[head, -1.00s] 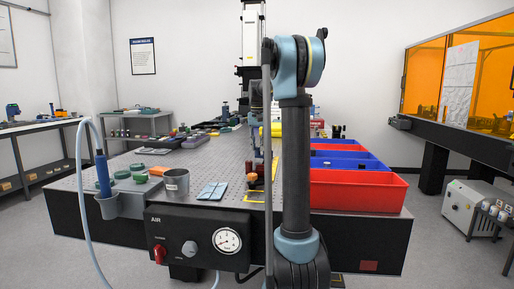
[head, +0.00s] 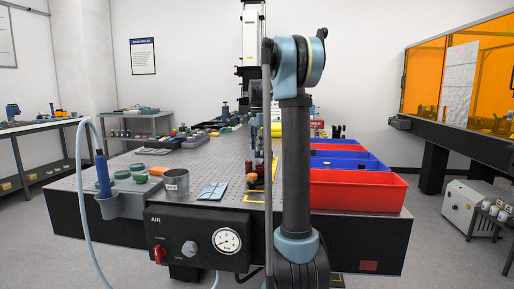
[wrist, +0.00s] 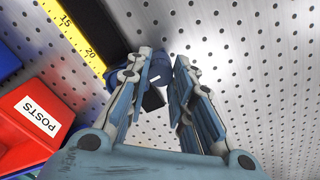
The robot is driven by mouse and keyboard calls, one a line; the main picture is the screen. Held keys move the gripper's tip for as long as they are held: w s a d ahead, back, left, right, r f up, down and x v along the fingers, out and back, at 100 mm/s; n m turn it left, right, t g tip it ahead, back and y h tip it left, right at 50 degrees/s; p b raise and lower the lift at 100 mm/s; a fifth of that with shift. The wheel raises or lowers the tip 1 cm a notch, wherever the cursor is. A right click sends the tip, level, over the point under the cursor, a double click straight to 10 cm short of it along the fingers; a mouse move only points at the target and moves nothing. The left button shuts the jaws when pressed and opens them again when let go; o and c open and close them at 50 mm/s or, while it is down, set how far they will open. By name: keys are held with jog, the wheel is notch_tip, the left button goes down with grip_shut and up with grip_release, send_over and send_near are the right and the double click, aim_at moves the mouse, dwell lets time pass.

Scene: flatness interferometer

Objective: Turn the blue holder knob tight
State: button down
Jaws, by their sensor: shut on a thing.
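The blue holder knob (wrist: 161,72) is in the upper middle of the wrist view, with a dark block (wrist: 153,99) just below it in the picture. My gripper (wrist: 166,66) has its two fingers on either side of the knob and is shut on it. The fingers hide part of the knob. In the head view my gripper (head: 258,152) is small, over the perforated table, and partly covered by my own arm. The knob cannot be made out clearly there.
The perforated table (head: 205,152) has a yellow ruler (wrist: 75,38) along a dark rail (wrist: 95,25). Red bins (head: 358,193) and blue bins (head: 350,163) stand on the right. A metal cup (head: 176,184) and a light-blue pad (head: 212,191) lie near the front edge.

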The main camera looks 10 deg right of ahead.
jog(key=shift+a, duration=0.1)
dwell(0.3)
jog(key=c, duration=1.4)
grip_release()
jog(key=shift+o, duration=0.2)
jog(key=shift+r, duration=0.15)
notch_tip(320, 180, up, 12)
jog(key=shift+f, duration=0.2)
jog(key=shift+w, duration=0.1)
